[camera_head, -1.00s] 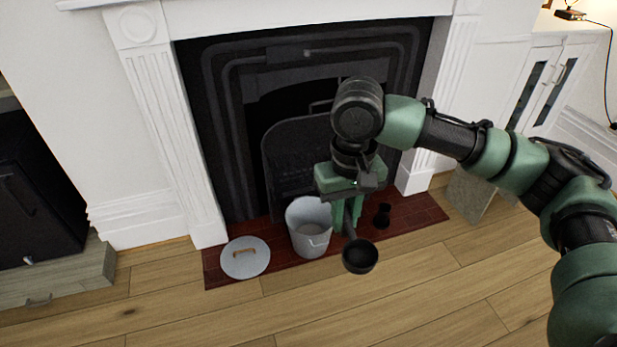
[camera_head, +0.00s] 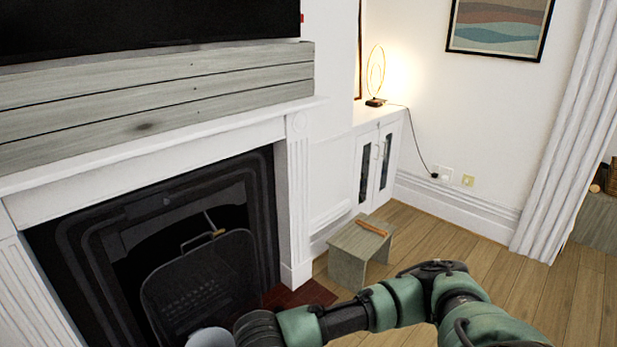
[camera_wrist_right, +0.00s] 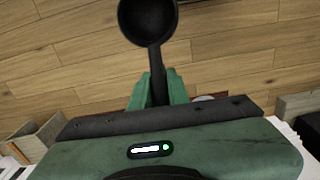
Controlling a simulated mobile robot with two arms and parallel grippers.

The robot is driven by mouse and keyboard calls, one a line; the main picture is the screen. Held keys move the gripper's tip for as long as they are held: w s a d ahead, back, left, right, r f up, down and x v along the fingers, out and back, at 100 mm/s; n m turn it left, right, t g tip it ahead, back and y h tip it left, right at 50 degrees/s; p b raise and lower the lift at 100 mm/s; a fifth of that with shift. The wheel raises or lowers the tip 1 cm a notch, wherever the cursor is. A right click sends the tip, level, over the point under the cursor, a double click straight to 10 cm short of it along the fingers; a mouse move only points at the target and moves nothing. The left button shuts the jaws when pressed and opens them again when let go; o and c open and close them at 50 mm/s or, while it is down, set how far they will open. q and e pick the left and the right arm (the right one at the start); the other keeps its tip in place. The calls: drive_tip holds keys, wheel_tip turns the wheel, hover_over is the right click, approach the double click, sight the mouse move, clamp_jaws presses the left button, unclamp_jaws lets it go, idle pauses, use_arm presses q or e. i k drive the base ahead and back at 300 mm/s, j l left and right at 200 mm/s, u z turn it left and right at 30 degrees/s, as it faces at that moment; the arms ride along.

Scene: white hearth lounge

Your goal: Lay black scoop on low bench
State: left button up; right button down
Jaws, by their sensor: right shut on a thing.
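The black scoop (camera_wrist_right: 150,25) shows in the right wrist view, its round bowl at the top and its handle running down between my right gripper's green fingers (camera_wrist_right: 156,88). The gripper is shut on the handle, with wooden floor behind the scoop. In the head view only my right arm shows at the bottom; the gripper and scoop are out of that picture. The low bench (camera_head: 348,268), small and grey wooden, stands on the floor right of the fireplace. My left gripper is in neither view.
A brown stick-like thing (camera_head: 372,229) lies on the bench top. A white cabinet (camera_head: 382,165) with a lit lamp (camera_head: 375,75) stands behind it. The fireplace (camera_head: 160,240) is at left, with a bucket rim (camera_head: 210,338) below. Floor right of the bench is clear.

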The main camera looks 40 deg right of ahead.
sight(360, 233)
drive_tip(key=i+l, duration=0.15)
drive_tip(key=l, duration=0.25)
drive_tip(key=i+l+u, duration=0.1)
drive_tip(key=l, duration=0.3)
drive_tip(key=i+l, duration=0.2)
drive_tip(key=l, duration=0.2)
drive_tip(key=i+l, duration=0.15)
drive_tip(key=l, duration=0.25)
drive_tip(key=i+l+u, duration=0.1)
drive_tip(key=l, duration=0.3)
drive_tip(key=l+u, duration=0.1)
drive_tip(key=l, duration=1.45)
drive_tip(key=k+l+u, duration=0.15)
drive_tip(key=l, duration=1.45)
drive_tip(key=k+u, duration=0.05)
